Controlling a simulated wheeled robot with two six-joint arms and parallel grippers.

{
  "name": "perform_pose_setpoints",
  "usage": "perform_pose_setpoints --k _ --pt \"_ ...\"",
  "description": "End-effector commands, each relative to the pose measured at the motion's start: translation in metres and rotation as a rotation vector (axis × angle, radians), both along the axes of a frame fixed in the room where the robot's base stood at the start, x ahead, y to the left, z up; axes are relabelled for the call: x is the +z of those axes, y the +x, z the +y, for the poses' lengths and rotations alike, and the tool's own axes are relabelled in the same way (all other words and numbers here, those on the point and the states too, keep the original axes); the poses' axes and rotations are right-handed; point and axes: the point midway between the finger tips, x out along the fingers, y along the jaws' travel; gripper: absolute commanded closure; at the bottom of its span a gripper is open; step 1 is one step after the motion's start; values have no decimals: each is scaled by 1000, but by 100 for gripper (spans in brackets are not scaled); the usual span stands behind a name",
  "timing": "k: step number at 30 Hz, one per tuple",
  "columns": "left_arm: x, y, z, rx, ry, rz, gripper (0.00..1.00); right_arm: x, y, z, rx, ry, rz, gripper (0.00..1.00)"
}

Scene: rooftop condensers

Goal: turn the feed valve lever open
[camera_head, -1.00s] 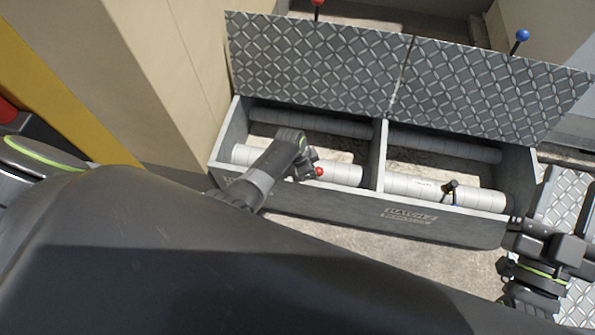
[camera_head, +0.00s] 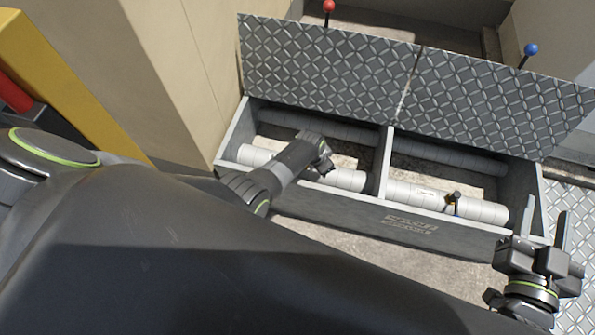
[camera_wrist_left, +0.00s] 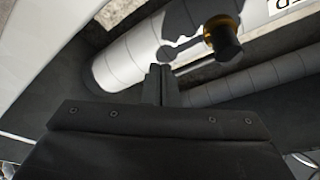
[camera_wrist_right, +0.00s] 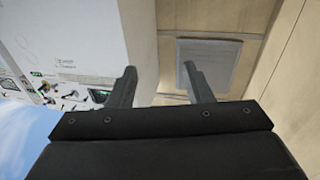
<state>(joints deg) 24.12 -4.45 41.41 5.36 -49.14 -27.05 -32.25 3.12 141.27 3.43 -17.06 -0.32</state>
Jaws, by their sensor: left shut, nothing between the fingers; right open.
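A valve with a brass collar and dark cap (camera_wrist_left: 222,38) stands on a grey pipe in the left wrist view, with a dark part beside it. My left gripper (camera_wrist_left: 160,70) is shut and empty just below it, apart from it as far as I can tell. In the head view my left gripper (camera_head: 325,160) reaches into the box's left compartment and hides what lies behind it. A small dark valve with a brass part (camera_head: 455,202) sits on the right compartment's front pipe. My right gripper (camera_head: 546,232) is open and empty at the right. I cannot tell which valve is the feed.
The grey two-compartment box (camera_head: 350,221) has tread-plate lids (camera_head: 490,90) raised behind it. A red-knobbed rod (camera_head: 328,8) and a blue-knobbed rod (camera_head: 530,50) show above the lids. A beige wall (camera_head: 165,80) stands close on the left.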

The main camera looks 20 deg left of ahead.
Motion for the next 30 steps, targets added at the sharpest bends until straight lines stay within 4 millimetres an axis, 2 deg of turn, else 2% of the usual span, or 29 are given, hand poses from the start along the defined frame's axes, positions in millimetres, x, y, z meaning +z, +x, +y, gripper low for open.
perform_pose_setpoints --k 12,17,23,30 --pt "0 0 0 -1 0 0 100 0 0 0 0 0 0 54" --pt "1 -1 1 -1 0 0 100 -7 -1 0 0 10 39 54" --pt "3 -4 1 0 1 1 100 -34 -6 0 2 47 192 54" --pt "5 -9 2 1 0 1 100 -75 -23 4 11 102 424 54"
